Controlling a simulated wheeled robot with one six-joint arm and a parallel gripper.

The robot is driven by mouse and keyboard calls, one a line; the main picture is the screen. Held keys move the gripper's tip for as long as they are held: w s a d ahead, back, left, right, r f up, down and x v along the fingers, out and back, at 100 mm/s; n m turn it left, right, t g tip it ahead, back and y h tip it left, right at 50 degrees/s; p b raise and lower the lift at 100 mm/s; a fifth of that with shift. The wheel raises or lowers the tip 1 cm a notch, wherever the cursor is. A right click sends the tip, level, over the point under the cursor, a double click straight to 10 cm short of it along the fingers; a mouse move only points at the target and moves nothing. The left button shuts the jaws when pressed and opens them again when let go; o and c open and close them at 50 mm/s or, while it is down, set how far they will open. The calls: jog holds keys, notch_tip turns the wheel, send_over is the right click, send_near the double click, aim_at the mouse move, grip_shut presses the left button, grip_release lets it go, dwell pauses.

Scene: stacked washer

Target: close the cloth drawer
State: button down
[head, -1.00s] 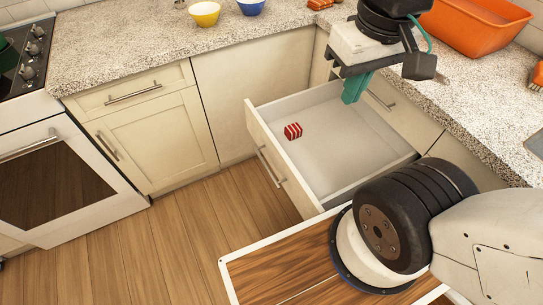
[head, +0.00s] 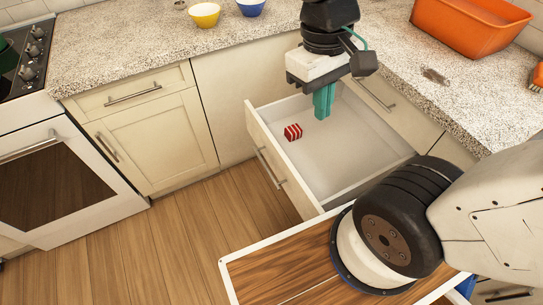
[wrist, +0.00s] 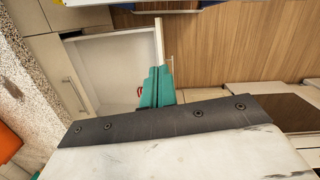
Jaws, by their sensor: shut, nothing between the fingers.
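The cloth drawer (head: 345,150) stands pulled out from the right-hand cabinet run in the head view. Its front panel (head: 280,165) with a bar handle (head: 270,168) faces left toward the floor. A small red-and-white striped cloth (head: 293,132) lies inside near the front panel. My gripper (head: 323,103) points down over the drawer's far part, its teal fingers together and empty. I cannot tell its exact height above the drawer floor. In the wrist view the drawer (wrist: 122,65) is above and left of my fingers (wrist: 155,88), which hide most of the cloth.
The granite counter (head: 430,90) with an orange bin (head: 470,25) runs along the right. A yellow bowl (head: 204,14) and a blue bowl (head: 250,7) stand on the back counter. The wooden floor (head: 180,240) left of the drawer is clear. An oven (head: 60,185) is at left.

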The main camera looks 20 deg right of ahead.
jog(key=w+a+f+n+h, duration=0.3)
jog(key=w+a+f+n, duration=0.15)
jog(key=f, duration=0.45)
jog(key=w+a+f+n+h, duration=0.3)
jog(key=w+a+f+n, duration=0.15)
jog(key=f, duration=0.45)
jog(key=w+a+f+n+h, duration=0.35)
jog(key=f+n, duration=0.25)
jog(key=f, duration=0.3)
jog(key=n+t+y, duration=0.1)
jog(key=n+t, duration=0.1)
send_near(279, 157)
notch_tip(279, 157, down, 4)
jog(key=d, duration=0.3)
jog(key=shift+w+d+f, duration=0.1)
jog(key=shift+d, duration=0.55)
